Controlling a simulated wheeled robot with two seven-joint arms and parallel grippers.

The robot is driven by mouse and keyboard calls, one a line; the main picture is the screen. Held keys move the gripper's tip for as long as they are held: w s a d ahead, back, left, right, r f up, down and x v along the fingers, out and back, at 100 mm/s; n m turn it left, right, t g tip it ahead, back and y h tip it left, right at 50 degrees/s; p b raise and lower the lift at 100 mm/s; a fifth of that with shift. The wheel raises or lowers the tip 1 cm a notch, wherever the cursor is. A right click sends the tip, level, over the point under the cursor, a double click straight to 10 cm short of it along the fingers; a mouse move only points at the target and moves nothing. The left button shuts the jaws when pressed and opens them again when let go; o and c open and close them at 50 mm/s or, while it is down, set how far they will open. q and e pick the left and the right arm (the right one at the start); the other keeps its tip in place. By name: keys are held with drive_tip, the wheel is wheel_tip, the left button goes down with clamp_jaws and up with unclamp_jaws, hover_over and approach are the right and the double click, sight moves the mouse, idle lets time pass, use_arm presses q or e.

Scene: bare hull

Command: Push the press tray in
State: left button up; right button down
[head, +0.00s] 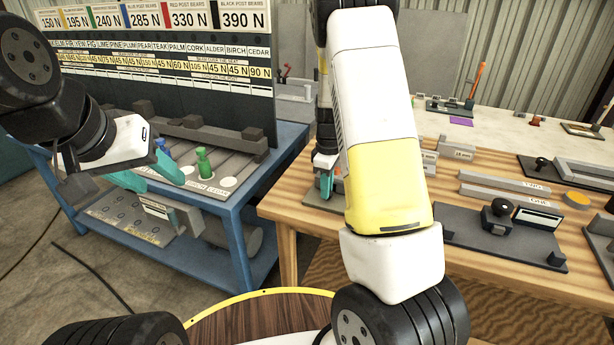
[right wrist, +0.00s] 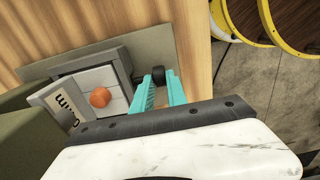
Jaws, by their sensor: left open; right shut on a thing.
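In the right wrist view, a grey press tray (right wrist: 87,83) with an orange ball-like piece (right wrist: 100,97) on it lies on a grey base plate (right wrist: 150,45). A dark round knob (right wrist: 158,73) is at the tray's right side, between the teal fingertips of my right gripper (right wrist: 160,88). That gripper is shut on the knob. In the head view my right gripper (head: 328,180) is low at the wooden table's left edge, and my arm hides most of the press. My left gripper (head: 148,172) is open and empty over the blue table at left.
The blue table (head: 245,205) carries a force board (head: 180,60) and a green peg (head: 203,162). The wooden table (head: 470,270) holds a plate with a black knob (head: 499,209), grey bars (head: 505,180) and a yellow disc (head: 576,198). A green-grey block (right wrist: 25,140) stands beside the tray.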

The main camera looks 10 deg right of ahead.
drive_tip(key=c, duration=1.3)
unclamp_jaws()
drive_tip(key=shift+r, duration=0.1)
wheel_tip(320, 180, up, 8)
drive_tip(key=shift+f, duration=0.15)
